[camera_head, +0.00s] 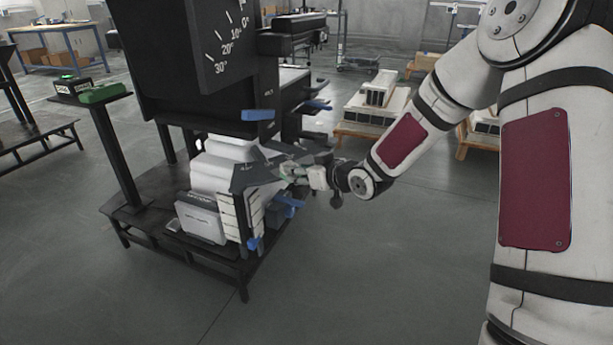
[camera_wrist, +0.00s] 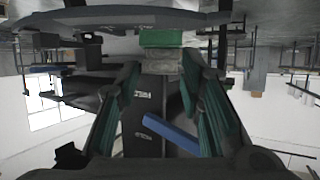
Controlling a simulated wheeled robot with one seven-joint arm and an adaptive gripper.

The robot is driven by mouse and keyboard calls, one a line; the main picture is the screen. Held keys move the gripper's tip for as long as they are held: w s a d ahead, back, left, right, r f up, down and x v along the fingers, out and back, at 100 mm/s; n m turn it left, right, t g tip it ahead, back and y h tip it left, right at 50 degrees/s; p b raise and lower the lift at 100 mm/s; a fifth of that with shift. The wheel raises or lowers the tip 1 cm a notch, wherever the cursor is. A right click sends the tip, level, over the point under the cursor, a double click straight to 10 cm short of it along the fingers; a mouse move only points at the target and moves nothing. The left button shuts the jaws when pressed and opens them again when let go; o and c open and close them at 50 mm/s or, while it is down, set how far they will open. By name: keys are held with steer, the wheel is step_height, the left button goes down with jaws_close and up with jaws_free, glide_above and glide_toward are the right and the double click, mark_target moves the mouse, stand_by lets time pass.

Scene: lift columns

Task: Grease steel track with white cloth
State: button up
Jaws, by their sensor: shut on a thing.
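My gripper (camera_head: 293,172) is at the dark stand, beside a dark grey angled plate (camera_head: 252,178). In the wrist view, the teal finger pads of my gripper (camera_wrist: 162,74) lie either side of a small pale grey piece (camera_wrist: 162,64), which seems to be the white cloth. A green block-like shape (camera_wrist: 162,39) shows just beyond it. I cannot tell for sure which part is the steel track, or whether the held piece touches it.
The stand's low dark base (camera_head: 145,225) carries a pale grey box (camera_head: 201,217) and white rounded bulks (camera_head: 220,165). Blue handles (camera_head: 258,114) stick out. A green item (camera_head: 103,93) rests on a side post. Floor at the front is clear; pallets (camera_head: 375,125) stand behind.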

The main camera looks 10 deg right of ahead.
steer(key=r+b+x, duration=0.1)
steer(key=b+x, duration=0.1)
steer(key=x, duration=0.9)
steer(key=shift+w+b, duration=0.2)
steer(key=shift+b, duration=0.15)
steer(key=shift+f+b, duration=0.55)
steer(key=shift+f, duration=0.15)
stand_by(0.8)
steer(key=w+d+p, duration=0.3)
steer(key=d+p, duration=0.2)
steer(key=d, duration=0.2)
steer(key=w+d+p, duration=0.3)
steer(key=d+p, duration=0.3)
steer(key=d, duration=0.1)
steer(key=shift+w, duration=0.4)
stand_by(3.0)
steer(key=shift+a, duration=0.1)
